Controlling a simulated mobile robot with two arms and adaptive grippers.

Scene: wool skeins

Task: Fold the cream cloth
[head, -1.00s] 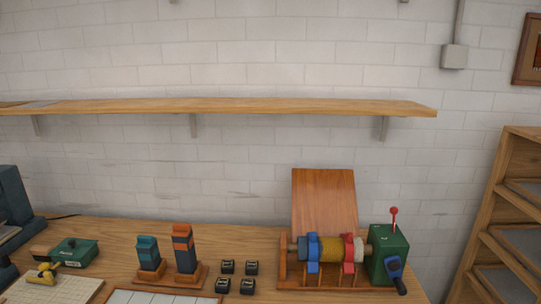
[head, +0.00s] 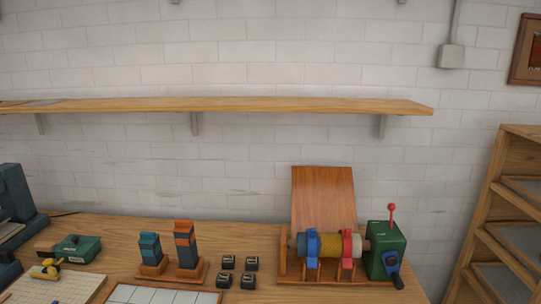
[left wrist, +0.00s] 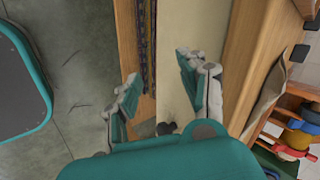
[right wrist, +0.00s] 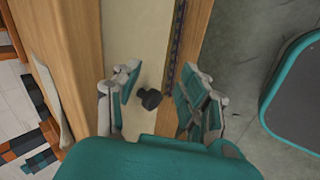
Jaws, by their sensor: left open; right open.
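A thin beige edge, which I take to be the cream cloth, lies along the bench's front edge in the left wrist view (left wrist: 268,88) and in the right wrist view (right wrist: 47,100). Most of it is hidden, and the head view does not show it. My left gripper (left wrist: 158,75) is open and empty, in front of the bench's pale front panel and apart from the cloth. My right gripper (right wrist: 163,80) is open and empty before the same panel, close to a dark round knob (right wrist: 150,98). Neither gripper shows in the head view.
On the bench (head: 100,230) stand a winding machine with a green box (head: 386,250), two banded blocks (head: 186,245), several small black boxes (head: 228,262) and a green tool (head: 78,248). A wall shelf (head: 230,105) runs above. An open rack (head: 510,220) stands at right.

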